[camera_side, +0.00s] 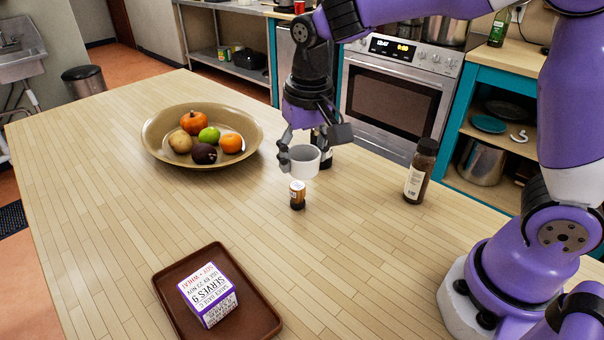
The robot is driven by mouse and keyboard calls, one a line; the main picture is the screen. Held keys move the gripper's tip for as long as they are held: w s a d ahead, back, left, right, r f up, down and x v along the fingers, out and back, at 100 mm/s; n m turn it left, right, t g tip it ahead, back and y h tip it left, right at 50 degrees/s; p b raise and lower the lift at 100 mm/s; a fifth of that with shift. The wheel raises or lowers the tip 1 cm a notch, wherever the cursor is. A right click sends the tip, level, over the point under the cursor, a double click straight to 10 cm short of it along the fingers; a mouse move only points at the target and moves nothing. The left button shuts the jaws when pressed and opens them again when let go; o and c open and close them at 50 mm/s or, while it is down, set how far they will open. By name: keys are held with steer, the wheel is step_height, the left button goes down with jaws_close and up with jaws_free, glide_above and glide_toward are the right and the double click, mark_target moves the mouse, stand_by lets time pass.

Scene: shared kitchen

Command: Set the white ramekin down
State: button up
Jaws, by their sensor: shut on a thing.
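The white ramekin (304,161) is in the middle of the side view, held up off the wooden table. My gripper (293,155) is shut on it from above, with a dark finger against its left side. The ramekin looks roughly upright. A small brown jar (298,195) with an orange-and-white label stands on the table just below it in the picture. I cannot tell whether the ramekin touches the jar or is directly over it.
A tan bowl of fruit (157,150) stands left of my gripper. A dark bottle (321,148) stands close behind the ramekin, and another bottle (420,172) is to the right. A brown tray (176,318) with a printed box (208,295) lies in front. The table between is clear.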

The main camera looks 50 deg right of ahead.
steer(key=w+a+n, duration=0.3)
steer(key=a+n, duration=0.3)
steer(key=a, duration=0.9)
glide_above(232, 210)
steer(key=shift+y, duration=0.3)
steer(key=f, duration=0.7)
steer(key=shift+s+a, duration=0.1)
steer(key=shift+s, duration=0.3)
steer(key=shift+w+f, duration=0.15)
steer(key=shift+f, duration=2)
steer(key=shift+f, duration=0.2)
steer(key=o, duration=1.2)
steer(key=shift+c, duration=0.2)
steer(key=shift+r, duration=0.1)
